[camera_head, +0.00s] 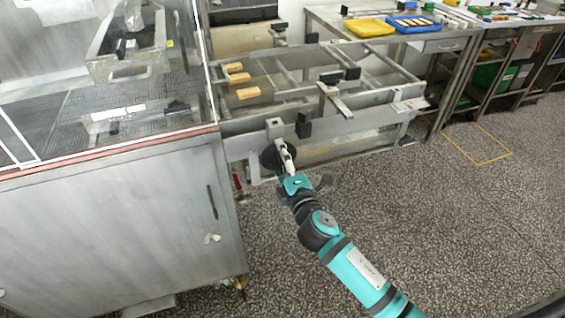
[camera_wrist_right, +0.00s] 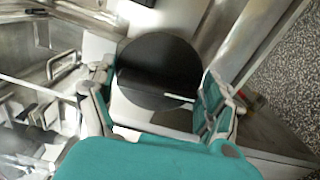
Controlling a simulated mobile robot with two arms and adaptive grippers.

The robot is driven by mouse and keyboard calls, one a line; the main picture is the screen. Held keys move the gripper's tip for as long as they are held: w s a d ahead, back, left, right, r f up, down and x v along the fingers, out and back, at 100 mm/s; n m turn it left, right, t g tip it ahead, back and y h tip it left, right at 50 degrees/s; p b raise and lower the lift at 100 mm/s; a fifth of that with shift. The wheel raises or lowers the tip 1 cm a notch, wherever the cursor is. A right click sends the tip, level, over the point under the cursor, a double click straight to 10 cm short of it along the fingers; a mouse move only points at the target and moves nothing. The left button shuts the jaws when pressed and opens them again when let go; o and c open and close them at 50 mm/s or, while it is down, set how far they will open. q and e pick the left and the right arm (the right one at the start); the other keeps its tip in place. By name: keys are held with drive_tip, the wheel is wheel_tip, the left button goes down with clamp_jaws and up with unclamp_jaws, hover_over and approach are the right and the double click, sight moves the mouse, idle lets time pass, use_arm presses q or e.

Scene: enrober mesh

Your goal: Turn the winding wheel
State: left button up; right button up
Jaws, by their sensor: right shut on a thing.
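The winding wheel (camera_head: 271,158) is a dark round disc on the side of the metal conveyor frame, low beside the machine cabinet. My right gripper (camera_head: 283,150) is at the wheel, partly covering it in the head view. In the right wrist view the black disc of the wheel (camera_wrist_right: 158,62) lies between the two teal-and-grey fingers of the gripper (camera_wrist_right: 160,100), which are shut on it, one on each side. A short pale pin shows at the disc's lower right. The exact contact of the fingertips is hard to see. My left gripper is not in view.
A steel cabinet (camera_head: 110,235) with a glass-sided top stands left of the wheel. Wooden-coloured blocks (camera_head: 240,80) lie on the conveyor frame above. A yellow tray (camera_head: 368,27) and a blue tray (camera_head: 413,24) are on the back table.

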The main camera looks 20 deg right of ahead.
drive_tip(key=m, duration=0.3)
drive_tip(key=shift+f, duration=0.1)
drive_tip(key=m, duration=0.2)
drive_tip(key=shift+m, duration=0.4)
drive_tip(key=m, duration=0.2)
drive_tip(key=shift+m, duration=0.3)
drive_tip(key=shift+m+p, duration=0.6)
drive_tip(key=shift+m, duration=1.3)
drive_tip(key=shift+f, duration=0.1)
drive_tip(key=o, duration=1)
